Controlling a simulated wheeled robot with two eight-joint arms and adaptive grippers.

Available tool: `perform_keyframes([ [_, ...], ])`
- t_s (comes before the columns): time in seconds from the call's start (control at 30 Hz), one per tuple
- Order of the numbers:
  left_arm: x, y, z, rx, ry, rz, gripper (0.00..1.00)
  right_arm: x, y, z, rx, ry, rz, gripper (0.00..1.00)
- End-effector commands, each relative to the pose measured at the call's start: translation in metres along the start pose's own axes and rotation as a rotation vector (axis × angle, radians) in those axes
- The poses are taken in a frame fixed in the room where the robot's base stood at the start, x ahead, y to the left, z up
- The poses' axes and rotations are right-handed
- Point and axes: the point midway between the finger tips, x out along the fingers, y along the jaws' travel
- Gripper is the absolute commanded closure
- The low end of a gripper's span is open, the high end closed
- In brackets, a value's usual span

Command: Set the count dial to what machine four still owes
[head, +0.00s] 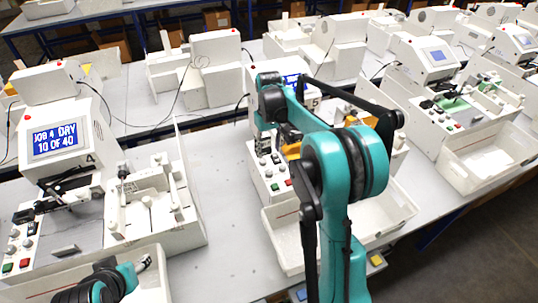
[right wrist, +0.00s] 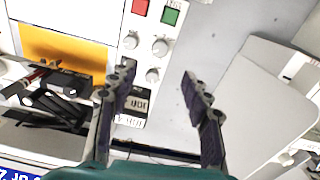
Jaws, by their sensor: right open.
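Machine four (head: 60,120) stands at the left in the head view. Its blue screen (head: 54,140) reads "JOB 4 DRV 10 OF 40", and its side panel (head: 20,240) carries knobs and a red and a green button. My right gripper (right wrist: 158,78) is open and empty, its fingers above the panel of the middle machine. That panel shows several pale knobs (right wrist: 160,46) and small black digit windows (right wrist: 137,104), too small to read surely. In the head view, my right arm hides part of this panel (head: 270,172). A teal part of my left arm shows at bottom left; its fingers are unclear.
An open white tray (head: 285,240) stands in front of the middle machine. Another machine (head: 432,60) with a white tray (head: 490,165) stands at the right. Grey tabletop (head: 225,215) is clear between machine four and the middle machine.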

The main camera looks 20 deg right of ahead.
Motion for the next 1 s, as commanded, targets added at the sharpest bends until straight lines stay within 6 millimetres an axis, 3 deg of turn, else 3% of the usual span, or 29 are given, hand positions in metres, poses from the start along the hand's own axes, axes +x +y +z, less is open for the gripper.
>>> perform_keyframes([
  [0.27, 0.000, 0.000, 0.000, 0.000, 0.000, 0.000, 0.47, -0.002, 0.000, 0.000, 0.000, 0.000, 0.000, 0.52],
  [0.33, 0.001, 0.000, 0.001, 0.000, 0.000, 0.000, 0.47, -0.001, 0.000, 0.000, -0.001, 0.000, 0.000, 0.64],
  [0.37, 0.002, 0.000, 0.002, 0.000, 0.000, 0.000, 0.47, 0.001, 0.000, 0.000, -0.004, 0.000, 0.000, 0.64],
  [0.6, 0.033, 0.000, 0.024, 0.000, 0.000, 0.000, 0.47, 0.043, 0.001, 0.002, -0.079, 0.000, 0.000, 0.64],
  [0.77, 0.035, 0.000, 0.025, 0.000, 0.000, 0.000, 0.47, 0.059, 0.001, 0.002, -0.094, 0.000, 0.000, 0.64],
  [1.0, 0.042, 0.000, 0.030, 0.000, 0.000, 0.000, 0.47, 0.098, 0.001, 0.002, -0.093, 0.000, 0.000, 0.64],
])
